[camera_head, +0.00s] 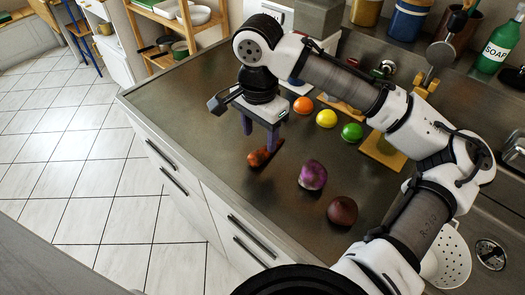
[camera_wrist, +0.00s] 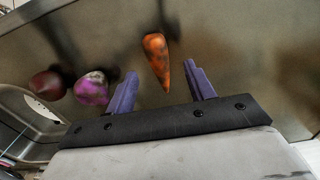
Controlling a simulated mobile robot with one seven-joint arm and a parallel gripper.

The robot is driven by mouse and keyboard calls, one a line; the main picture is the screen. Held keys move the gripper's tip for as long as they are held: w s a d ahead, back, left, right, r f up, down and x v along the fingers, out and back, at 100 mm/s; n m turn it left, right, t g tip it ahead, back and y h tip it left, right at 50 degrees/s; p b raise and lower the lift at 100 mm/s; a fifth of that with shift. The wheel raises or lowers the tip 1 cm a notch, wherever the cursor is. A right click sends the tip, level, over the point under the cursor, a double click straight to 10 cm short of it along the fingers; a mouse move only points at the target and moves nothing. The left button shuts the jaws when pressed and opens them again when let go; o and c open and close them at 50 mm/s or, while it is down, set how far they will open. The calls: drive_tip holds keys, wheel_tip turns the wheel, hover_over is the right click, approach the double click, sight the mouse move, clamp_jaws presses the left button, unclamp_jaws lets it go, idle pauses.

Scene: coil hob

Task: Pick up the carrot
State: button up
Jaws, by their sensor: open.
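The carrot (camera_wrist: 157,58) is orange with dark patches and lies on the metal counter. In the wrist view its narrow tip points down between my two fingers. In the head view the carrot (camera_head: 259,157) lies just below my gripper, partly hidden by a finger. My gripper (camera_head: 260,140) points down over it with the purple fingers apart. In the wrist view my gripper (camera_wrist: 161,85) is open, with a finger on each side of the carrot's tip and gaps between. I cannot tell whether the fingertips touch the counter.
A purple-and-white turnip (camera_head: 312,175) and a dark red beet-like vegetable (camera_head: 342,211) lie right of the carrot. Orange (camera_head: 303,106), yellow (camera_head: 326,118) and green (camera_head: 352,131) round fruits sit behind, near a wooden board (camera_head: 382,152). The counter's left part is clear up to its edge.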

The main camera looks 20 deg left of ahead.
sight(262, 150)
drive_tip(key=f, duration=0.1)
drive_tip(key=f+p, duration=0.1)
drive_tip(key=f, duration=0.2)
drive_tip(key=shift+w+d+f, duration=0.15)
drive_tip(key=shift+d+f, duration=0.15)
drive_tip(key=shift+f, duration=0.55)
drive_tip(key=c, duration=1)
